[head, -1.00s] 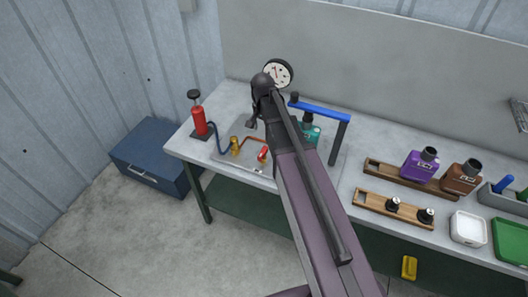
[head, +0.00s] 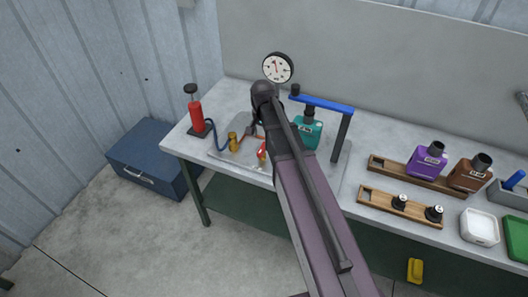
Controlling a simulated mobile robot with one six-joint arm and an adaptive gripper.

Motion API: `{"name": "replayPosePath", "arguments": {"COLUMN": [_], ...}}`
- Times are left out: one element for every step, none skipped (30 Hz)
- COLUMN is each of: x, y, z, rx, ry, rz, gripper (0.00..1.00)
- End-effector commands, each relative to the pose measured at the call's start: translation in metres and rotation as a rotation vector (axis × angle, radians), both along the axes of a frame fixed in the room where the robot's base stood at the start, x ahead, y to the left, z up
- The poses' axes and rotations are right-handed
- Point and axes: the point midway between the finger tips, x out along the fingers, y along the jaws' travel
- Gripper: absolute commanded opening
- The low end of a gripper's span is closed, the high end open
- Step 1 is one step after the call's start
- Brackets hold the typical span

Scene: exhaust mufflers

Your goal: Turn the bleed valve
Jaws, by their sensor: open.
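The small red handle (head: 262,151), which looks like the bleed valve, sits on the metal plate (head: 222,156) at the end of a copper-coloured pipe. My arm partly hides it. A brass fitting (head: 233,141) stands to its left. My gripper (head: 256,133) hangs below the dark wrist, just above and behind the red handle. It is open and its fingers are mostly hidden, so I cannot tell if it touches anything. A teal muffler (head: 308,132) stands right of the arm under a blue bar (head: 326,104). A round gauge (head: 278,67) shows behind the wrist.
A red pump (head: 196,116) with a blue hose (head: 212,131) stands at the bench's left end. A blue chest (head: 150,158) is on the floor.

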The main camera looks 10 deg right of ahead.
Motion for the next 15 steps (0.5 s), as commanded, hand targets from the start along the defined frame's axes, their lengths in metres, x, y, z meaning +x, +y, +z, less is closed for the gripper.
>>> {"name": "replayPosePath", "arguments": {"x": [0.000, 0.000, 0.000, 0.000, 0.000, 0.000, 0.000, 0.000, 0.000, 0.000, 0.000, 0.000, 0.000, 0.000, 0.000], "y": [0.000, 0.000, 0.000, 0.000, 0.000, 0.000, 0.000, 0.000, 0.000, 0.000, 0.000, 0.000, 0.001, 0.001, 0.001], "z": [-0.008, -0.011, -0.014, -0.016, -0.018, -0.022, -0.024, -0.026, -0.029, -0.032, -0.034, -0.037, -0.039, -0.042, -0.045], "rx": [0.000, 0.000, 0.000, 0.000, 0.000, 0.000, 0.000, 0.000, 0.000, 0.000, 0.000, 0.000, 0.000, 0.000, 0.000], "ry": [0.000, 0.000, 0.000, 0.000, 0.000, 0.000, 0.000, 0.000, 0.000, 0.000, 0.000, 0.000, 0.000, 0.000, 0.000], "rz": [0.000, 0.000, 0.000, 0.000, 0.000, 0.000, 0.001, 0.001, 0.001, 0.001, 0.001, 0.001, 0.001, 0.001, 0.001], "gripper": [0.66, 0.66, 0.66, 0.66, 0.66, 0.66, 0.66, 0.66, 0.66, 0.66, 0.66, 0.66, 0.66, 0.66, 0.66]}}
